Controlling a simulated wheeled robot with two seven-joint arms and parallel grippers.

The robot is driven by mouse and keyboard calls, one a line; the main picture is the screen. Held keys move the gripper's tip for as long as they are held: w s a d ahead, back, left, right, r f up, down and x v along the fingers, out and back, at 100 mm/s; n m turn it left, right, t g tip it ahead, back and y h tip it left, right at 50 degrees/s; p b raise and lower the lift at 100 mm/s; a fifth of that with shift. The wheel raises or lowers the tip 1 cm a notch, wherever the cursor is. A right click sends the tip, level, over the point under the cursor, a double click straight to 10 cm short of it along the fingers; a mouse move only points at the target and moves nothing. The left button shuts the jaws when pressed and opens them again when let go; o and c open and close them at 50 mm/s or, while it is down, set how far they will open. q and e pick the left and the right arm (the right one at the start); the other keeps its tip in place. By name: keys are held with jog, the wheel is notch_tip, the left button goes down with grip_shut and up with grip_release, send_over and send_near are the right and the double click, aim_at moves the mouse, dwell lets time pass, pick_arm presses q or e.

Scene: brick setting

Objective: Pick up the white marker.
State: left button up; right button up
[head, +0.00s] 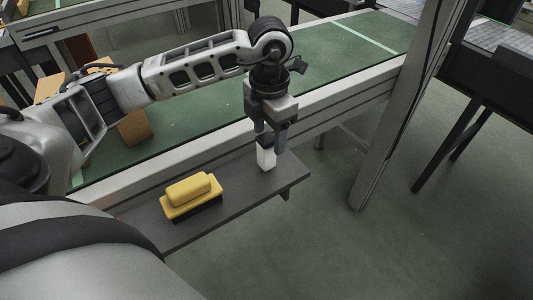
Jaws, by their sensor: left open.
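The white marker (265,158) stands upright as a short white block near the right end of a narrow dark shelf (238,205). My left gripper (270,144) points straight down over it, with one finger on each side of the marker's top. The fingers are apart; I cannot tell whether they touch the marker. The top of the marker is partly hidden by the gripper. My right gripper does not show.
A yellow eraser-like block with a dark base (190,196) lies on the shelf left of the marker. Behind runs a green conveyor belt (345,55) with a metal rail. Brown boxes (133,128) sit at left. A metal post (390,130) stands right of the shelf.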

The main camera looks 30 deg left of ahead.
aim_at(267, 151)
pick_arm(q)
jog(key=shift+s+a+f+p, duration=0.1)
jog(key=shift+s+f+p, duration=0.1)
jog(key=shift+f, duration=1.25)
jog(key=shift+s+a+f+p, duration=0.1)
jog(key=shift+f+p, duration=0.1)
jog(key=shift+f, duration=1.25)
jog(key=shift+w, duration=0.1)
jog(key=c, duration=1.1)
